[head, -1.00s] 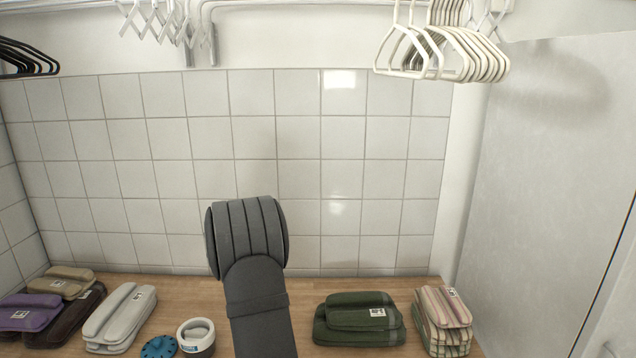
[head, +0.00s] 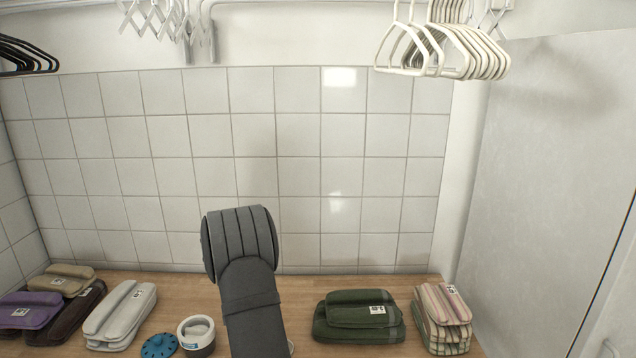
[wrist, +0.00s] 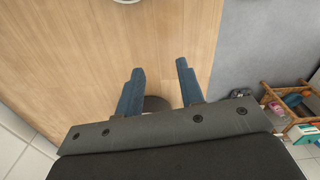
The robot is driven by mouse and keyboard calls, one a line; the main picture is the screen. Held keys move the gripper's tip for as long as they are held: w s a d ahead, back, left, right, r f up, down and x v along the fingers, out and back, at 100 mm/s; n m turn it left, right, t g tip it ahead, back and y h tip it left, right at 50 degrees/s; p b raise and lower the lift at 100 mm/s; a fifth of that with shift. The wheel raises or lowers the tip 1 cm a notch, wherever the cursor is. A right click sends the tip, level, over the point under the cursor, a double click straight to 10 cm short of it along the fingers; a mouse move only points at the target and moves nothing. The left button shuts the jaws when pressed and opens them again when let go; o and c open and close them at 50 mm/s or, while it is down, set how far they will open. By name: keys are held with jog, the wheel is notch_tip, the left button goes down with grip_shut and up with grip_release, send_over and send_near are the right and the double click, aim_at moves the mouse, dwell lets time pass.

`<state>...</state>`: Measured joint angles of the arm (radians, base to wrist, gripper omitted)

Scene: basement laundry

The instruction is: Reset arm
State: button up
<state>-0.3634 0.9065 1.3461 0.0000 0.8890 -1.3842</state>
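My gripper (wrist: 159,88) shows in the wrist view with its two blue fingers apart and nothing between them. It is over the wooden counter (wrist: 150,40). In the head view my dark grey arm rises in front of the counter (head: 270,290), and the gripper itself is hidden there.
On the counter are folded grey cloth (head: 120,315), purple cloth (head: 30,311), green cloth (head: 358,316) and striped cloth (head: 442,318). A white pot (head: 196,335) and blue lid (head: 159,346) stand left of my arm. White hangers (head: 445,45) hang above.

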jog(key=a+f, duration=0.2)
jog(key=f, duration=0.1)
jog(key=shift+w+a+f, duration=0.15)
jog(key=shift+w+a, duration=0.05)
jog(key=shift+f, duration=0.85)
jog(key=o, duration=1.4)
jog(key=shift+w+a+r, duration=0.1)
jog(key=shift+a+r, duration=0.05)
jog(key=shift+r, duration=0.1)
jog(key=shift+c, duration=0.2)
jog(key=shift+o, duration=0.4)
jog(key=w+a+r+m+y, duration=0.1)
jog(key=a+r, duration=0.4)
jog(key=r, duration=0.7)
jog(key=shift+w+a+r+y, duration=0.15)
jog(key=shift+w+a+y, duration=0.2)
jog(key=shift+w+y, duration=0.2)
jog(key=s+a+r+m+y, duration=0.1)
jog(key=a+r, duration=0.2)
jog(key=r, duration=0.4)
jog(key=a+r+y, duration=0.1)
jog(key=a+r, duration=0.2)
jog(key=r, duration=0.5)
jog(key=x, duration=0.9)
jog(key=shift+a, duration=0.3)
